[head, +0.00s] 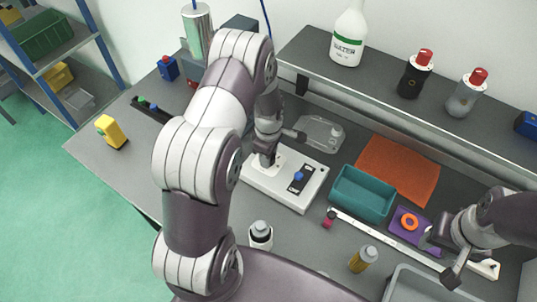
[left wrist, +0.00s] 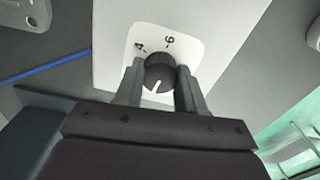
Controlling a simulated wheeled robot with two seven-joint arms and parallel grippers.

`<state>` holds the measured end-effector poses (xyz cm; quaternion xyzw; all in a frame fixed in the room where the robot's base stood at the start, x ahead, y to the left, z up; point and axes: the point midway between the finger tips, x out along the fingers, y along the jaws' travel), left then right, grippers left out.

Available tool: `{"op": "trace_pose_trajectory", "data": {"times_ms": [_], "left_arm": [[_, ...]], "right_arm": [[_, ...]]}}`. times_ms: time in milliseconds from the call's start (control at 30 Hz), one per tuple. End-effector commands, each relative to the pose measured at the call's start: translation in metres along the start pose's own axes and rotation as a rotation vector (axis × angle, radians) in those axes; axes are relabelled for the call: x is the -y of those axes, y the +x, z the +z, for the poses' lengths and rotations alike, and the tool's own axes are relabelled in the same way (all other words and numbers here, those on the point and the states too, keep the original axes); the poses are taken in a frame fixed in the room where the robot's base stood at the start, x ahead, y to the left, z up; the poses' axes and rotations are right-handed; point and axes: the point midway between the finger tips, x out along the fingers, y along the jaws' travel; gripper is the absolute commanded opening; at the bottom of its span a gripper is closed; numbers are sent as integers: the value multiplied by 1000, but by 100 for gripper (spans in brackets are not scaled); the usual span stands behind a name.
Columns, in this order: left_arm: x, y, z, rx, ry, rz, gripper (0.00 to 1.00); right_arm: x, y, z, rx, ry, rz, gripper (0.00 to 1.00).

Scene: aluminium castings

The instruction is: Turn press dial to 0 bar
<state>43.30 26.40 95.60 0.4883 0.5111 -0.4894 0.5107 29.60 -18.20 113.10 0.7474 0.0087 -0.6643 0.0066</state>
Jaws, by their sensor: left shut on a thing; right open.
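The press dial (left wrist: 160,78) is a round dark knob with a white pointer line, on a white scale plate (left wrist: 188,48). The marks 4 and 6 show above the knob in the left wrist view; the pointer line points down and slightly left, and marks on that side are hidden by my gripper. My left gripper (left wrist: 158,85) is shut on the knob, one finger on each side. In the head view my left gripper (head: 266,158) reaches down to the white panel box (head: 275,200), covering the dial. My right gripper (head: 447,268) is open at the right, above the bench.
A blue knob (head: 298,176) on a black plate sits beside the dial on the same box.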

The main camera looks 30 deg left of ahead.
Motion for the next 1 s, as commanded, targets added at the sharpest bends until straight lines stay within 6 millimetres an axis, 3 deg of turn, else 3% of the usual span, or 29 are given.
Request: {"op": "trace_pose_trajectory", "data": {"times_ms": [333, 867, 900, 967, 1000], "left_arm": [[-2, -2, 0, -1, -132, 7, 9], [-3, -3, 0, 0, -157, 8, 9], [-3, -3, 0, 0, -157, 8, 42], [-3, -2, 0, 0, -157, 8, 62], [-2, -2, 0, 0, -157, 7, 65]], "right_arm": [[0, 1, 0, 0, 0, 0, 43], [0, 1, 0, 0, 0, 0, 43], [0, 1, 0, 0, 0, 0, 43], [0, 1, 0, 0, 0, 0, 43], [0, 2, 0, 0, 0, 0, 43]]}}
